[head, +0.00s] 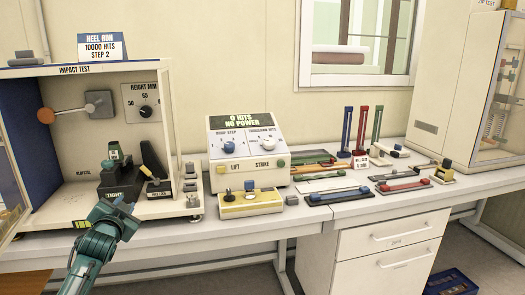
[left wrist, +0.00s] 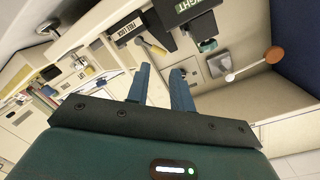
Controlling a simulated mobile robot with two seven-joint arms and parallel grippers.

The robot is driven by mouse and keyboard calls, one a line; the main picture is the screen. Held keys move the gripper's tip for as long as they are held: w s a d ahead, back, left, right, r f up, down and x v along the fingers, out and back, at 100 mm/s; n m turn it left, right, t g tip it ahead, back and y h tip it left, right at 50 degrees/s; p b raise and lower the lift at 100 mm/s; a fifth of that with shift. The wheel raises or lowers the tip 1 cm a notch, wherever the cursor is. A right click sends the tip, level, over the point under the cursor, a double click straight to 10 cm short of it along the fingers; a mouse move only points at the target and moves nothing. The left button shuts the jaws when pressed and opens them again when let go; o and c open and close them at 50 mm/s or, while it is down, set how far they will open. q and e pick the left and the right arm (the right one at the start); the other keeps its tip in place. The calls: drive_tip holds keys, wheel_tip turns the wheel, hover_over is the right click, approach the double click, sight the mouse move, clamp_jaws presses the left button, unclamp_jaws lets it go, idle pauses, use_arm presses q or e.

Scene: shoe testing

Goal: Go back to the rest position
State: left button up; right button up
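My left gripper (head: 118,204) reaches up from the bottom left in the head view, in front of the open impact tester (head: 187,120). In the left wrist view its two blue fingers (left wrist: 160,70) stand apart with nothing between them. Beyond it in the head view is a black clamp block (head: 118,183) marked "TIGHT"; the block also shows at the top of the left wrist view (left wrist: 200,25). I cannot tell the exact gap between gripper and block. My right gripper is in neither view.
A control box (head: 248,150) reading "0 HITS NO POWER" stands right of the tester, with a yellow switch box (head: 250,203) in front. Several coloured gauges and trays, including a red-topped one (head: 403,186), lie further right. A glass-doored cabinet (head: 450,85) stands at the far right.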

use_arm(q)
drive_tip(key=s+d+f+n+g+h, duration=0.1)
drive_tip(key=s+d+f+h, duration=0.1)
drive_tip(key=s+d+f, duration=0.6)
drive_tip(key=s+d+f+n+g+h, duration=0.1)
drive_tip(key=s+d+f+h, duration=0.25)
drive_tip(key=s+f, duration=0.45)
drive_tip(key=s+d+f+g, duration=0.1)
drive_tip(key=s+d+f, duration=0.2)
drive_tip(key=s, duration=0.4)
drive_tip(key=s+d+f+g+h, duration=0.1)
drive_tip(key=s+d+f, duration=0.2)
drive_tip(key=s, duration=0.5)
drive_tip(key=s+d+f+n+g, duration=0.1)
drive_tip(key=s+d+f, duration=0.3)
drive_tip(key=s, duration=0.4)
drive_tip(key=shift+s+d+g, duration=0.2)
drive_tip(key=shift+d+g, duration=0.3)
drive_tip(key=shift+d, duration=0.25)
